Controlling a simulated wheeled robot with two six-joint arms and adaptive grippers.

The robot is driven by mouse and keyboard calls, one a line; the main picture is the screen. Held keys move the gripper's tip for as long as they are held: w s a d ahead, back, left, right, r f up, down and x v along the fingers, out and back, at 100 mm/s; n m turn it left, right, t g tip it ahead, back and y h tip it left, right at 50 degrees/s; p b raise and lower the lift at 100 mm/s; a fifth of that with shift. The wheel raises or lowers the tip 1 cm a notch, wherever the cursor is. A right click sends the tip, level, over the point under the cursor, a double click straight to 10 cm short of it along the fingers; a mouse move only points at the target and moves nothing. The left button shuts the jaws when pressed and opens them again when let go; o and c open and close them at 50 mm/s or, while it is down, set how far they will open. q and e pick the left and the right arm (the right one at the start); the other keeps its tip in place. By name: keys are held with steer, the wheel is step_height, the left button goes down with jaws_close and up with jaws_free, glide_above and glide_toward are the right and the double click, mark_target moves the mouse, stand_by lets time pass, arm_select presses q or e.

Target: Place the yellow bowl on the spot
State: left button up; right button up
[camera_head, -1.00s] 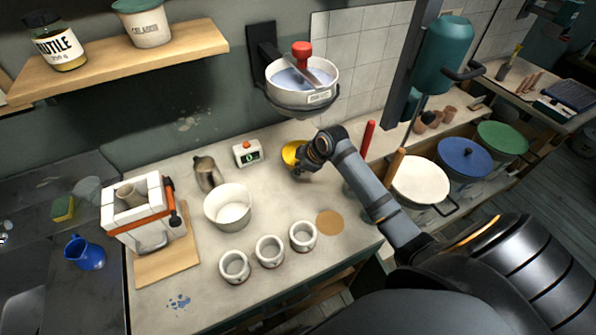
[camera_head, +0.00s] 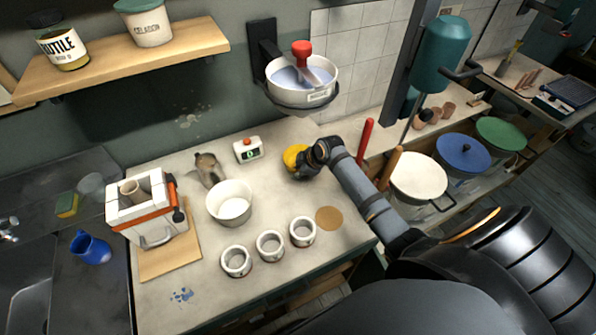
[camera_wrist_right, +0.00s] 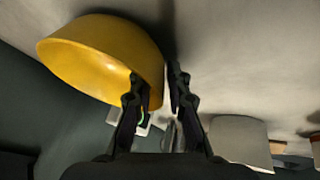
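The yellow bowl (camera_head: 292,156) is at the back of the worktop, left of my right gripper (camera_head: 306,166). In the right wrist view the bowl (camera_wrist_right: 95,55) looks tilted, and its wall runs between the two close-set fingers of my right gripper (camera_wrist_right: 155,75). One finger overlaps the bowl and the other is just beside its edge; the gripper looks shut on the wall. Whether the bowl touches the worktop cannot be told. The round tan spot (camera_head: 329,218) lies bare near the worktop's front right edge. My left gripper is not in view.
Several small white pots, one of them (camera_head: 302,231) left of the spot, stand in a row. A large white bowl (camera_head: 230,204), a timer (camera_head: 248,150) and a grey-brown jug (camera_head: 208,168) stand further back. A wall-mounted basin (camera_head: 301,84) hangs above. A red upright handle (camera_head: 365,140) stands right.

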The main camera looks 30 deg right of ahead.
steer(key=shift+o, duration=0.7)
steer(key=shift+r, duration=0.1)
steer(key=shift+s+r, duration=0.1)
steer(key=shift+r, duration=0.15)
steer(key=b+v, duration=0.1)
steer(key=v, duration=1)
steer(key=shift+r, duration=0.3)
steer(key=shift+s+d, duration=0.1)
steer(key=shift+s, duration=0.1)
